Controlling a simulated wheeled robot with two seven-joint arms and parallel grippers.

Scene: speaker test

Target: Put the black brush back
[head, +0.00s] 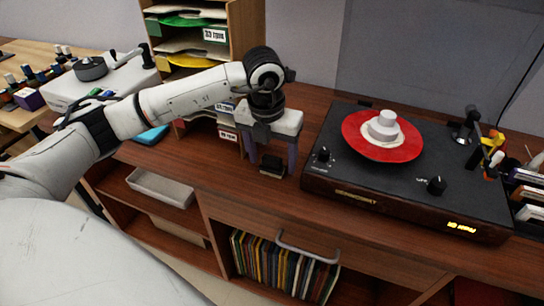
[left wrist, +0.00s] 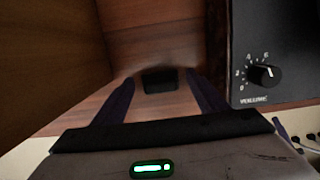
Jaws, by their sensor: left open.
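The black brush (head: 272,167) is a small dark block lying on the brown wooden cabinet top, left of the record player. My left gripper (head: 270,160) points down above it, open, with one purple finger on each side of the brush. In the left wrist view the brush (left wrist: 159,80) shows beyond and between the two open fingers (left wrist: 160,88). I cannot tell whether either finger touches it. My right gripper is not in view.
The black record player (head: 420,195) with a red record (head: 360,148) and white centre piece stands close on the right. A wooden sorter (head: 244,25) is behind my left arm. A grey tray (head: 160,188) sits on a left shelf. Records (head: 280,268) fill a lower compartment.

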